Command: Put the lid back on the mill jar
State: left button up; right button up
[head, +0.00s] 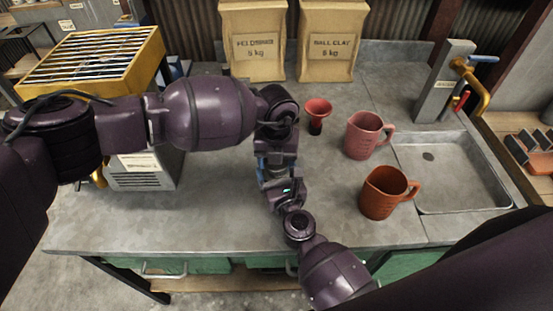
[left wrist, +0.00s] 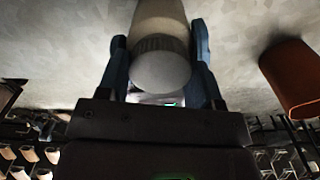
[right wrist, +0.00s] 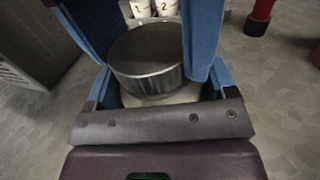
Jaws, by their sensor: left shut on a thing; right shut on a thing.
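The mill jar is a pale cylinder in the left wrist view (left wrist: 160,14), and a strip of it shows in the right wrist view (right wrist: 180,96). The grey ribbed metal lid (right wrist: 147,52) sits at the end of the jar. It also shows in the left wrist view (left wrist: 162,68). Any gap between lid and jar is hidden. My left gripper (head: 276,170) has its blue fingers on both sides of the lid. My right gripper (head: 284,190) is close below it, shut around the jar. In the head view, the arms hide most of jar and lid.
A red funnel-shaped vessel (head: 318,115), a pink jug (head: 368,136) and an orange-brown jug (head: 387,193) stand right of the grippers. A sink (head: 452,175) lies further right. Two paper bags (head: 254,40) stand at the back. A yellow-topped machine (head: 95,60) is left.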

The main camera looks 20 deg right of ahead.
pick_arm(q)
jog(key=shift+m, duration=0.3)
jog(key=o, duration=1)
jog(key=shift+r, duration=2.25)
jog(key=shift+f, duration=0.1)
jog(key=shift+c, duration=0.3)
